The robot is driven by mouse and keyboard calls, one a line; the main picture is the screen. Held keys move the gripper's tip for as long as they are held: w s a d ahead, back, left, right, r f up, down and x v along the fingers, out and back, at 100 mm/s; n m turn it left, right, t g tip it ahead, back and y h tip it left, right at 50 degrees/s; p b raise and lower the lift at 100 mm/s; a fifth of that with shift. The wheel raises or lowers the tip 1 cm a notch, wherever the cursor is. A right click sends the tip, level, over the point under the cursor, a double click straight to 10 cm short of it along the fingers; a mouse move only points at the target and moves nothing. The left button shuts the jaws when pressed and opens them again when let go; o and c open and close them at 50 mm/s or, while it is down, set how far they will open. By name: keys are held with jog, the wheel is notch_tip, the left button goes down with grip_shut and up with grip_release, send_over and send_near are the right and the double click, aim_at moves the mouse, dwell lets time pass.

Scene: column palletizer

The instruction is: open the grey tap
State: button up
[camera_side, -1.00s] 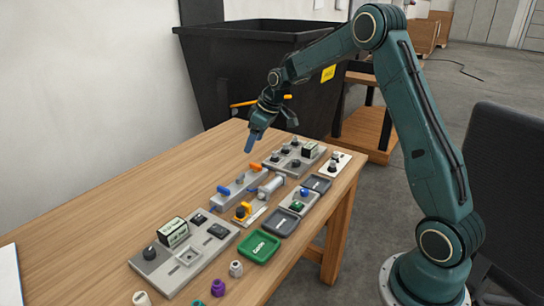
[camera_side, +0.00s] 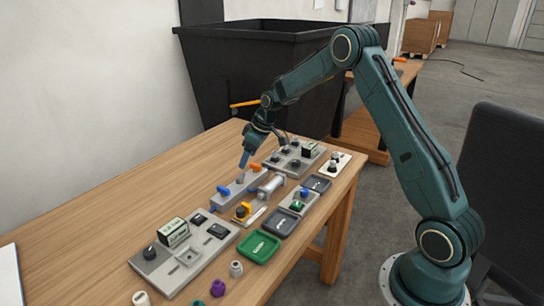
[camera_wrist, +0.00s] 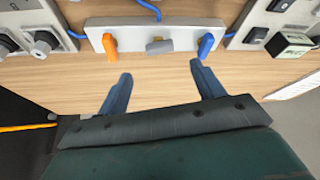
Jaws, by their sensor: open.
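The grey tap (camera_wrist: 159,46) is the middle handle on a pale grey block (camera_wrist: 134,31). An orange tap (camera_wrist: 110,46) is on its left and a blue tap (camera_wrist: 206,45) on its right in the wrist view. In the side view the block (camera_side: 228,197) lies on the table with the blue tap (camera_side: 223,191) and orange tap (camera_side: 255,166) at its ends. My gripper (camera_wrist: 162,68) is open and empty, its fingers spread to either side of the grey tap's line but short of it. In the side view my gripper (camera_side: 243,160) is just above the block.
A grey panel with switches and a small display (camera_side: 174,232) lies nearer the camera, and another panel (camera_side: 294,158) lies beyond the block. A silver cylinder (camera_side: 271,185), a green tray (camera_side: 259,247) and dark trays (camera_side: 283,223) lie right of it. The table's left side is clear.

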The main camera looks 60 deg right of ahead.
aim_at(240, 176)
jog(key=x, duration=0.8)
jog(key=c, duration=1)
